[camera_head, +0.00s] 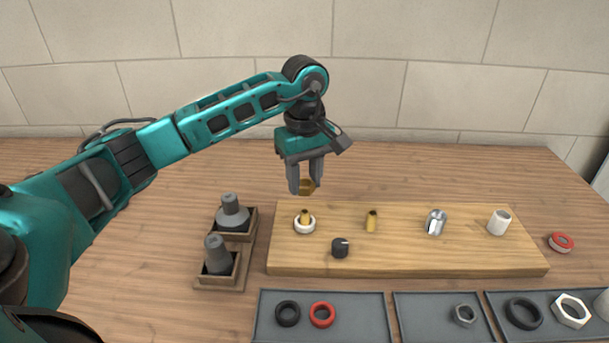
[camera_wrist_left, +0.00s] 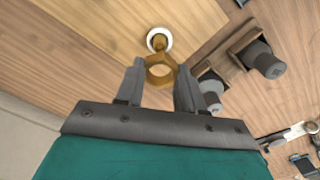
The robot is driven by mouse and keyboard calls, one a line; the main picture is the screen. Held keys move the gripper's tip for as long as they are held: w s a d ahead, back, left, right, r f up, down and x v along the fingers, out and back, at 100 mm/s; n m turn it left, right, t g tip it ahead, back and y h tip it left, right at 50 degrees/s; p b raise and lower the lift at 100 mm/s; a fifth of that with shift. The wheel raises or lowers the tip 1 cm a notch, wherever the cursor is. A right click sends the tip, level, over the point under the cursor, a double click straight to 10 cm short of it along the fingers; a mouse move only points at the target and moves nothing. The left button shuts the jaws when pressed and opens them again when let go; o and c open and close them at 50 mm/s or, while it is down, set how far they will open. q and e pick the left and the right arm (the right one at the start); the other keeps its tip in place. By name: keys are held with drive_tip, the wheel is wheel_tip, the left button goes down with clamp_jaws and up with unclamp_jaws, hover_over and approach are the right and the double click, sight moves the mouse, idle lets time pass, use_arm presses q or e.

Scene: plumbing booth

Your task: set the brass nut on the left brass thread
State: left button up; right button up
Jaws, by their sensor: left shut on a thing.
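My left gripper (camera_head: 305,186) is shut on the brass nut (camera_head: 307,187) and holds it above the back edge of the wooden board. In the left wrist view the brass nut (camera_wrist_left: 160,71) sits between the two fingertips, its hole showing. The left brass thread (camera_head: 305,216) stands upright on the board in a white ring (camera_head: 305,226), below the nut. In the left wrist view the left brass thread (camera_wrist_left: 159,41) shows just beyond the nut, apart from it. My right gripper is not in view.
The wooden board (camera_head: 400,262) also bears a second brass thread (camera_head: 372,221), a chrome fitting (camera_head: 436,222), a white pipe end (camera_head: 499,222) and a black knob (camera_head: 340,247). Grey cones stand in a wooden holder (camera_head: 220,283) at left. Trays with rings and nuts lie in front.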

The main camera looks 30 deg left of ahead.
sight(305, 211)
use_arm(q)
drive_tip(key=shift+f, duration=0.25)
drive_tip(key=shift+f+b, duration=2.45)
drive_tip(key=shift+f, duration=0.8)
drive_tip(key=shift+f+m+b, duration=0.15)
drive_tip(key=shift+m+b, duration=0.75)
drive_tip(key=shift+m, duration=1.8)
drive_tip(key=o, duration=1.7)
drive_tip(key=shift+o, duration=0.2)
